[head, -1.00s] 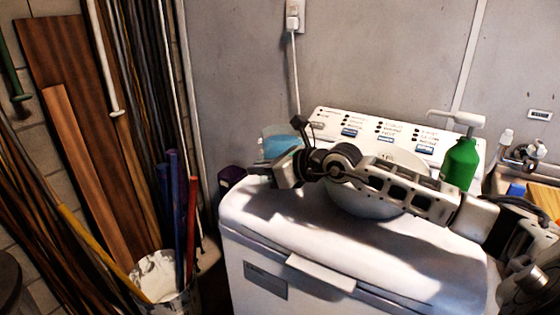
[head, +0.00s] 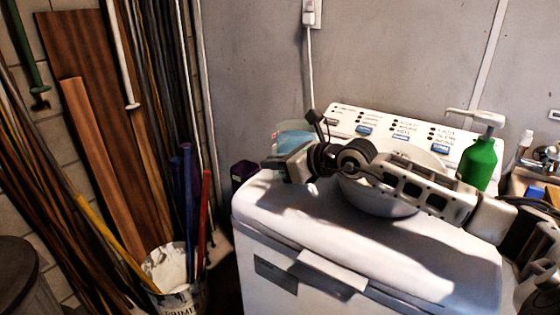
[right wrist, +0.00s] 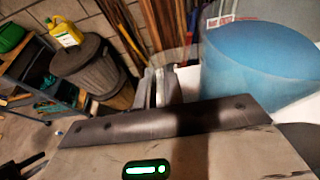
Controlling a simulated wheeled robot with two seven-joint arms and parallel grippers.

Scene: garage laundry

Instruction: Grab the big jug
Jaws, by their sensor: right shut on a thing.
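The big jug, a pale see-through container with blue in its lower part (head: 294,141), stands at the back left corner of the white washing machine. My right gripper (head: 272,163) reaches across the machine from the right and is in front of the jug, hiding its lower part. In the right wrist view the blue jug (right wrist: 268,65) fills the upper right, close beside the fingers (right wrist: 161,88). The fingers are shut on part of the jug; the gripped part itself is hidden. My left gripper is not in view.
A white bowl (head: 375,200) sits on the machine lid (head: 330,225) under my right arm. A green pump bottle (head: 478,164) stands at the right. Left are leaning boards and a bucket (head: 178,300) of poles. The wrist view shows a yellow jug (right wrist: 66,36) on a dark bin (right wrist: 84,68).

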